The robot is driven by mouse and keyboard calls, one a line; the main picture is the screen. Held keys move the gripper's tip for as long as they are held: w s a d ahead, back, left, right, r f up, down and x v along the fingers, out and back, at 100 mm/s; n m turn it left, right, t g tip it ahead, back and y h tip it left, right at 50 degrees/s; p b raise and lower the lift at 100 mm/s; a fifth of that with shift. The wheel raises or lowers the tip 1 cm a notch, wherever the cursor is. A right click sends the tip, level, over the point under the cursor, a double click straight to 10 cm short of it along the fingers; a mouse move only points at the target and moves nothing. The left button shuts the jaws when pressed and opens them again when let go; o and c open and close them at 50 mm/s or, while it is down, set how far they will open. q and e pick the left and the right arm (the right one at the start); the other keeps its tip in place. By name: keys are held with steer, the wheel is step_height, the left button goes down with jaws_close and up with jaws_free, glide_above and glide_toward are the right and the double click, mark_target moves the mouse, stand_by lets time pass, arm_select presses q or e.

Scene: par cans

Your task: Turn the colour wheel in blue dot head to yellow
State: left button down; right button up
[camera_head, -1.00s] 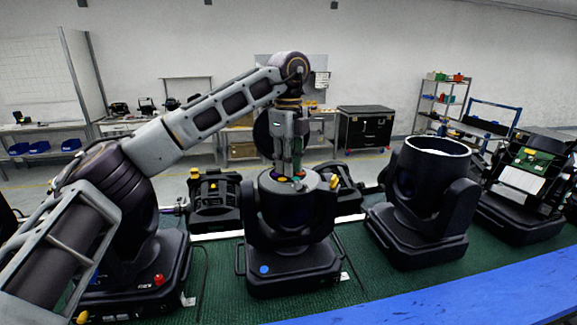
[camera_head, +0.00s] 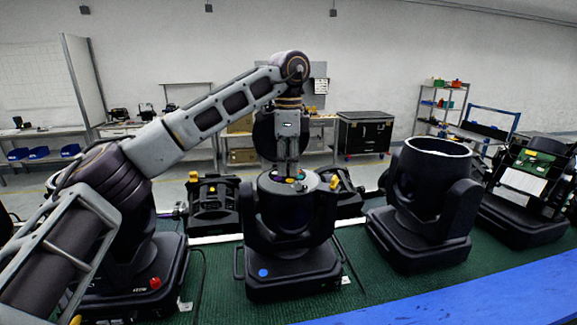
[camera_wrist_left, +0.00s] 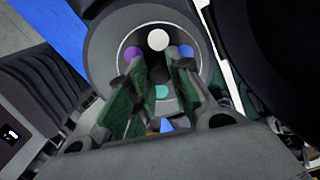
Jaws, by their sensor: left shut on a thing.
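The blue dot head (camera_head: 292,215) is a black moving-head unit in the middle of the bench, with a blue dot (camera_head: 263,273) on its base front. Its top is open. In the left wrist view the colour wheel (camera_wrist_left: 158,39) inside shows white, purple, blue and teal discs around a dark middle. My left gripper (camera_head: 291,177) points straight down into the open head. In the wrist view its green-padded fingers (camera_wrist_left: 160,68) reach in at the wheel's middle and are shut on the hub, which is mostly hidden between them. My right gripper is not in view.
A similar head with an empty open top (camera_head: 437,160) stands to the right. An opened unit with a green board (camera_head: 535,165) is farther right. Another unit (camera_head: 212,205) stands behind at left. A blue strip (camera_head: 450,295) runs along the front edge.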

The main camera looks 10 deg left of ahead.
mark_target(288, 167)
arm_select(q)
steer(key=shift+r, duration=0.1)
stand_by(0.3)
steer(key=c, duration=1.3)
jaws_free()
step_height(288, 167, up, 12)
stand_by(0.7)
